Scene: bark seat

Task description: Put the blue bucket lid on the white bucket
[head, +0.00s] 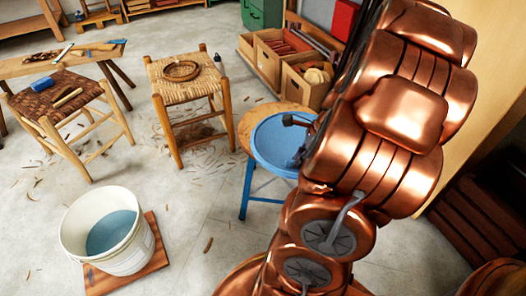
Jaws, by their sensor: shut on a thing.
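The blue bucket lid (270,143) is a round disc at the blue-legged stool (246,127), covering most of its wooden top. I cannot tell whether it rests on the stool or is just above it. My gripper (296,128) is shut on the lid at its right side; my copper arm hides much of the gripper and the lid's right edge. The white bucket (139,251) stands upright and open at the lower left, with blue liquid inside, on a wooden board (154,262).
A woven stool (172,92) with a coiled ring stands behind the bucket. Another stool (44,98) with tools and a workbench (85,57) are at the left. Wooden crates (296,88) stand behind the blue-legged stool. Floor between bucket and blue-legged stool is mostly clear, with scattered shavings.

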